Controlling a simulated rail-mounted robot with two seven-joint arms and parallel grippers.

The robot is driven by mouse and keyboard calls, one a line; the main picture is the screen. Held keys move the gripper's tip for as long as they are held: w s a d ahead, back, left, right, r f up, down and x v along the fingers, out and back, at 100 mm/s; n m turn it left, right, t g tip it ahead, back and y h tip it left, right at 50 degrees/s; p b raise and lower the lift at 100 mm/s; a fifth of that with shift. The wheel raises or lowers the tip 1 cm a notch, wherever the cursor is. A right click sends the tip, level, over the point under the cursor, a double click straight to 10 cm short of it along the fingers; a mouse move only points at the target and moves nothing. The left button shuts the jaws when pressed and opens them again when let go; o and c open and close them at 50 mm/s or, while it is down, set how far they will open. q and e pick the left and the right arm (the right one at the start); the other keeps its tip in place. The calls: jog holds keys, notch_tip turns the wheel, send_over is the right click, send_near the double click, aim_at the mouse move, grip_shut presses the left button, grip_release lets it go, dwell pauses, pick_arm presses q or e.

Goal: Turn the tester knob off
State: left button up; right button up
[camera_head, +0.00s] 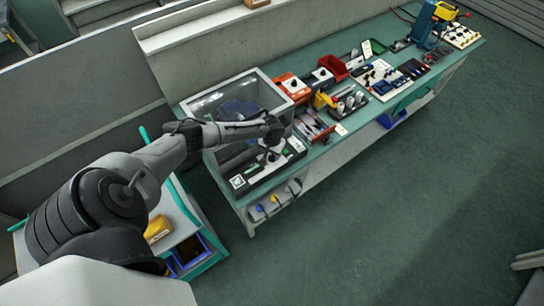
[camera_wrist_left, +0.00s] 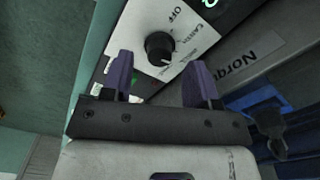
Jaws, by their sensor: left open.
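The tester knob (camera_wrist_left: 160,47) is black and round, on a white label plate (camera_wrist_left: 183,42) in the left wrist view. "OFF" is printed above and right of it. A small light mark shows at the knob's lower edge, on the side away from "OFF". My left gripper (camera_wrist_left: 162,80) is open, its two purple fingers pointing towards the plate on either side below the knob. The knob is not between the fingertips, and I see no contact. In the head view my left gripper (camera_head: 272,150) is over the tester (camera_head: 240,183) at the bench's near end. My right gripper is out of view.
A clear-walled case (camera_head: 225,97) stands behind the tester on the green bench (camera_head: 330,146). Red bins (camera_head: 332,68), tools and a blue press (camera_head: 424,25) stand further along. A small cart (camera_head: 215,262) is beside my arm.

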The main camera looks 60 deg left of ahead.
aim_at(272, 157)
pick_arm(q)
jog(key=shift+f, duration=1.4)
jog(key=c, duration=0.9)
